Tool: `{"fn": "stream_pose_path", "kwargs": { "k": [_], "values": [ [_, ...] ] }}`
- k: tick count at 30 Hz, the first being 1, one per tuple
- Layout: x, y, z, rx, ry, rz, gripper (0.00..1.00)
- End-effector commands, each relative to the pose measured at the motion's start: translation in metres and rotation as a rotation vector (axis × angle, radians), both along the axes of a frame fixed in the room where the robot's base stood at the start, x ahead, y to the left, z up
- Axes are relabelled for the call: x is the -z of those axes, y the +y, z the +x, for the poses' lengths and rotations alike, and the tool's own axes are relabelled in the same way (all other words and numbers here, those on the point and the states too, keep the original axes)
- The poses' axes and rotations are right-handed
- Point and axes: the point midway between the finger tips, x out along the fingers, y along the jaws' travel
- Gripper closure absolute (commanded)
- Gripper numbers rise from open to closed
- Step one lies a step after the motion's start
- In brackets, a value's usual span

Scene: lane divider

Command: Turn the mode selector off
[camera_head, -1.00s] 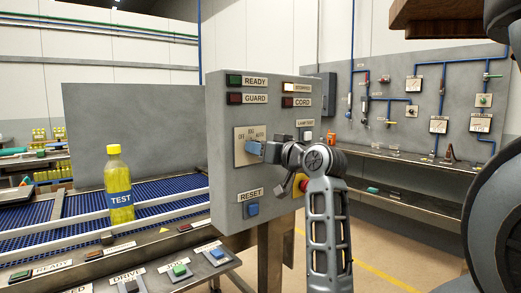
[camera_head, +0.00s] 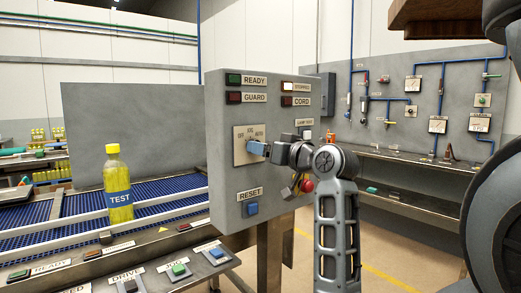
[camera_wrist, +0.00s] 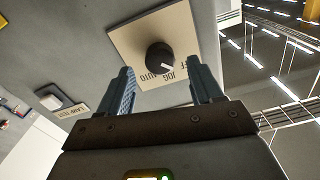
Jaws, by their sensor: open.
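The mode selector is a black round knob (camera_wrist: 160,56) on a beige plate (camera_head: 241,133) marked OFF, JOG and AUTO, on the front of a grey control box (camera_head: 232,95). In the wrist view the plate is upside down, and the knob's white mark points to the lower right, near the JOG and OFF letters. My gripper (camera_wrist: 158,88) is open, its two blue fingers apart, one on either side below the knob in the picture. I see no contact with the knob. In the head view a blue finger of my gripper (camera_head: 258,149) covers the knob.
Below the selector is a blue RESET button (camera_head: 252,209).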

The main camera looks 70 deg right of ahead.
Motion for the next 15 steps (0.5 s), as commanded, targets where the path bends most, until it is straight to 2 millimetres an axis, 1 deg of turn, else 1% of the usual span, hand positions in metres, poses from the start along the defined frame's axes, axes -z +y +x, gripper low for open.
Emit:
{"fn": "stream_pose_path", "kwargs": {
  "k": [1,7,10,15],
  "values": [
    [0.002,0.005,-0.009,0.003,0.000,0.000,0.35],
    [0.001,0.021,-0.033,0.003,0.000,0.001,0.35],
    [0.001,0.026,-0.040,0.001,-0.001,0.000,0.35],
    [0.001,0.029,-0.043,0.001,0.001,0.001,0.35]
  ]
}}
